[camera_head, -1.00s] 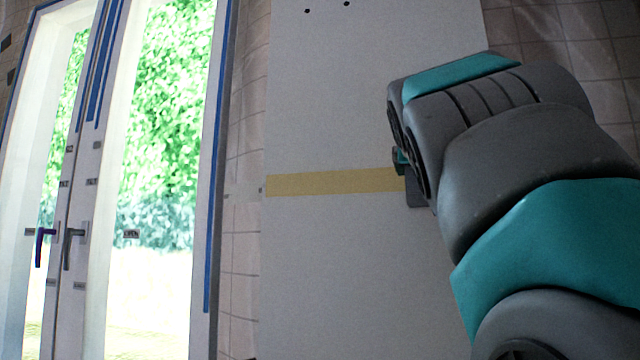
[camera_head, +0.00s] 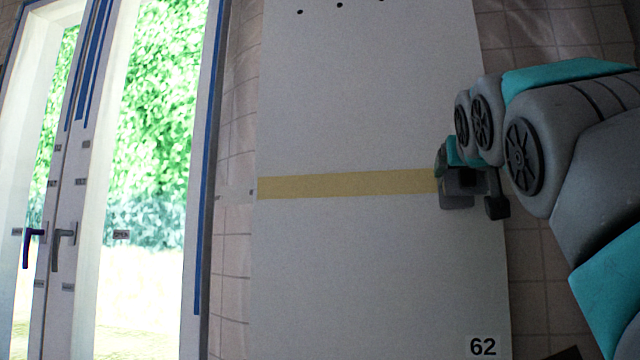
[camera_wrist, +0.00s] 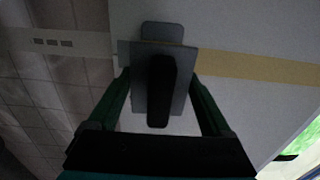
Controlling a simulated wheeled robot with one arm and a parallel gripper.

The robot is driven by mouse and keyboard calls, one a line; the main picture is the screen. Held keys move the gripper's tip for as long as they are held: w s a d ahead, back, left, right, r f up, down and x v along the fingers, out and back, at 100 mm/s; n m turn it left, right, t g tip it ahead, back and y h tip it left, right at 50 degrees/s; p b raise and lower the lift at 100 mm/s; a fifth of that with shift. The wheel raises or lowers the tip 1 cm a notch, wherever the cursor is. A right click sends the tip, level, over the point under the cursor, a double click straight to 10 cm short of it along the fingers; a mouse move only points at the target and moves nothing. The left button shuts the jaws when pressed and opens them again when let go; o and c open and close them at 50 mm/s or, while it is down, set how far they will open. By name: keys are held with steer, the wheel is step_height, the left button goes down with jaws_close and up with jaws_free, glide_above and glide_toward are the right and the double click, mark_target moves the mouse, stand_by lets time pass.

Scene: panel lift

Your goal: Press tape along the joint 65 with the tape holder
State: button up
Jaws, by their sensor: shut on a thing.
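A band of yellow tape (camera_head: 345,184) runs level across the pale grey panel (camera_head: 365,280) from its left edge to my gripper. My gripper (camera_head: 468,185) is near the panel's right edge at the height of the tape. In the wrist view its two fingers are shut on the dark tape holder (camera_wrist: 160,85), whose grey plate is against or just off the panel. The tape (camera_wrist: 250,67) also shows in the wrist view, leading away right from the holder. The joint under the tape is hidden. The panel carries the number 62 at its bottom right.
A bright glass door (camera_head: 160,130) with handles and blue strips stands at the left. Tiled wall (camera_head: 530,240) shows on both sides of the panel. In the wrist view a pale strip (camera_wrist: 60,42) crosses the tiles left of the holder.

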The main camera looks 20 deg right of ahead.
steer(key=s+d+p, duration=0.2)
steer(key=s+d, duration=0.3)
steer(key=d, duration=0.3)
steer(key=shift+s+d, duration=0.25)
steer(key=shift+d, duration=0.15)
steer(key=shift+s, duration=0.1)
steer(key=b+v, duration=0.1)
steer(key=v, duration=0.6)
steer(key=shift+b, duration=0.3)
stand_by(0.7)
